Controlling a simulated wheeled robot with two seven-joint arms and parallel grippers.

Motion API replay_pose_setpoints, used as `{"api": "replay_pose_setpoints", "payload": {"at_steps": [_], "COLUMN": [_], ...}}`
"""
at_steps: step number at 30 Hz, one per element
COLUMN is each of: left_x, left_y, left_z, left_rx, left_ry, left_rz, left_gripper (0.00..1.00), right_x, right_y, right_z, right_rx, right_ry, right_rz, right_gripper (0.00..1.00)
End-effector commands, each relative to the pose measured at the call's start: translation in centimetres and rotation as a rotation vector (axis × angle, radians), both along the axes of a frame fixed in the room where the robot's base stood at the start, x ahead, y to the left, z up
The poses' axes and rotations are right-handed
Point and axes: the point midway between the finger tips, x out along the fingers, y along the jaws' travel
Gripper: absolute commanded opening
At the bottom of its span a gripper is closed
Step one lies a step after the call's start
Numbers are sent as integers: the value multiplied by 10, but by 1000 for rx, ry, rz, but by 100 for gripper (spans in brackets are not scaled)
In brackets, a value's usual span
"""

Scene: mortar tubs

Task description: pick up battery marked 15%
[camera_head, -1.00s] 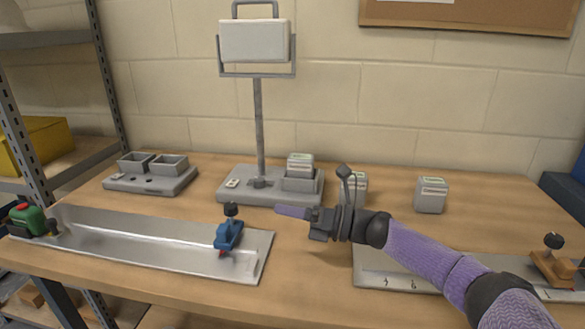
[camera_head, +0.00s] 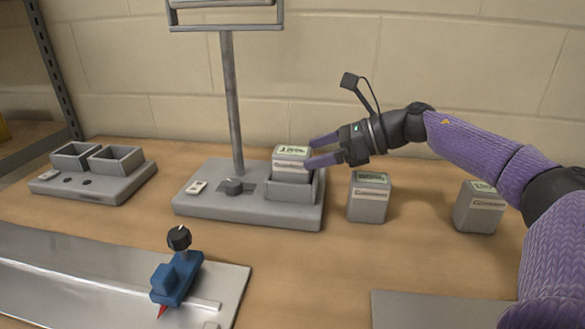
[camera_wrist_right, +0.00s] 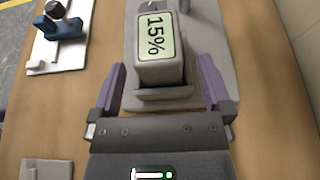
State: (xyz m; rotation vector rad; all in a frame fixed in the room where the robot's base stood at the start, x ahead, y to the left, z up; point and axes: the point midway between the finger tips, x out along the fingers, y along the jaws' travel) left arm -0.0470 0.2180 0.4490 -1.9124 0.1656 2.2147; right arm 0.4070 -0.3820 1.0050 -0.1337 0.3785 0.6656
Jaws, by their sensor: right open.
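The battery marked 15% (camera_head: 291,157) is a grey block with a pale label on top. It sits upright in the socket of the lamp's base. In the right wrist view the same battery (camera_wrist_right: 158,72) shows "15%" clearly on its display. My right gripper (camera_head: 322,151) is open and comes in from the right, its purple fingertips beside the battery. In the right wrist view the open fingers (camera_wrist_right: 162,80) stand on either side of the battery's near end and socket, with gaps. I cannot see any contact. My left gripper is not in view.
Two other grey batteries stand on the bench, one (camera_head: 368,198) right of the lamp base (camera_head: 225,210) and one (camera_head: 479,208) further right. A charger with two empty bays (camera_head: 95,185) is at the left. A metal plate with a blue clamp (camera_head: 177,279) lies in front.

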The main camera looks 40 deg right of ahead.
Motion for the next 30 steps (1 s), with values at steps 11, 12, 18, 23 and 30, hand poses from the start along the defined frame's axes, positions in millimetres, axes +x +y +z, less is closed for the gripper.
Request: {"api": "replay_pose_setpoints", "payload": {"at_steps": [11, 12, 18, 23, 30], "left_x": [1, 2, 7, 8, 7], "left_y": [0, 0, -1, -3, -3], "left_z": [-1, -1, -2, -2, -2], "left_rx": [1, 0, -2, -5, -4], "left_ry": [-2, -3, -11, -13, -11], "left_rz": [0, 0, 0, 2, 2], "left_gripper": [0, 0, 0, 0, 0], "right_x": [36, 36, 36, 36, 36], "right_y": [32, 32, 32, 31, 31], "right_z": [-20, -20, -20, -20, -20], "right_rx": [0, 0, 0, 1, 1], "right_ry": [-1, 0, 0, 1, 1], "right_rz": [-1, -1, -1, 0, 0], "right_gripper": [100, 100, 77, 43, 0]}}
